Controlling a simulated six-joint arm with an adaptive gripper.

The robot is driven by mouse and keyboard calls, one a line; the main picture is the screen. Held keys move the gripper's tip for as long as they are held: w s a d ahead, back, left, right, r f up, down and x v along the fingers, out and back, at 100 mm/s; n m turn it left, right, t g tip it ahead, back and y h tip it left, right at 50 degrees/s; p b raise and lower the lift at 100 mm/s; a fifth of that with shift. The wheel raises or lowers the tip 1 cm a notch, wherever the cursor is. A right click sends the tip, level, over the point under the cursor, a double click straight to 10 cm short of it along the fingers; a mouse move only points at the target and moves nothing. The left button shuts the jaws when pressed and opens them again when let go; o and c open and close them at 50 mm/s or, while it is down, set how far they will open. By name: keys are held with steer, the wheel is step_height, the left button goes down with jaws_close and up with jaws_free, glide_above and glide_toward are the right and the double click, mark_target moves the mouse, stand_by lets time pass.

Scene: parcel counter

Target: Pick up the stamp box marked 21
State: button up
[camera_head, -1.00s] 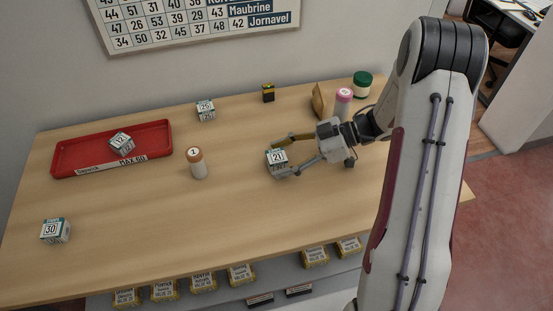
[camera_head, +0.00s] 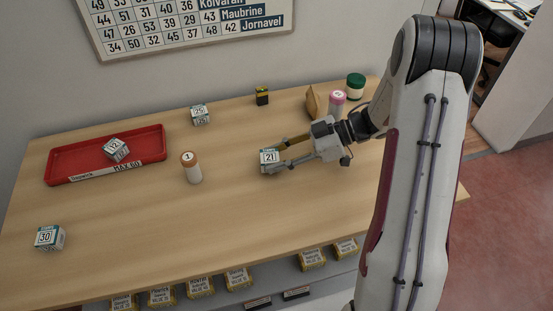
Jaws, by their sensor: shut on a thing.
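The stamp box marked 21 (camera_head: 269,157) is a small white box with a teal band, near the middle of the counter. My gripper (camera_head: 276,157) reaches it from the right. Its two fingers lie along opposite sides of the box and are shut on it. The box looks upright, with its number facing the camera. I cannot tell whether it touches the counter or is slightly above it.
A red tray (camera_head: 60,174) at the left holds a box marked 12 (camera_head: 116,149). Box 25 (camera_head: 200,114), box 30 (camera_head: 50,238) and an orange-capped bottle (camera_head: 191,167) stand apart. Behind my gripper are a pink-topped bottle (camera_head: 336,103), a green-lidded jar (camera_head: 355,86) and a black-yellow item (camera_head: 262,96).

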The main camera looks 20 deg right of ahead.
mark_target(277, 155)
step_height(277, 155, up, 17)
stand_by(0.6)
steer(key=shift+d+f, duration=0.1)
stand_by(0.5)
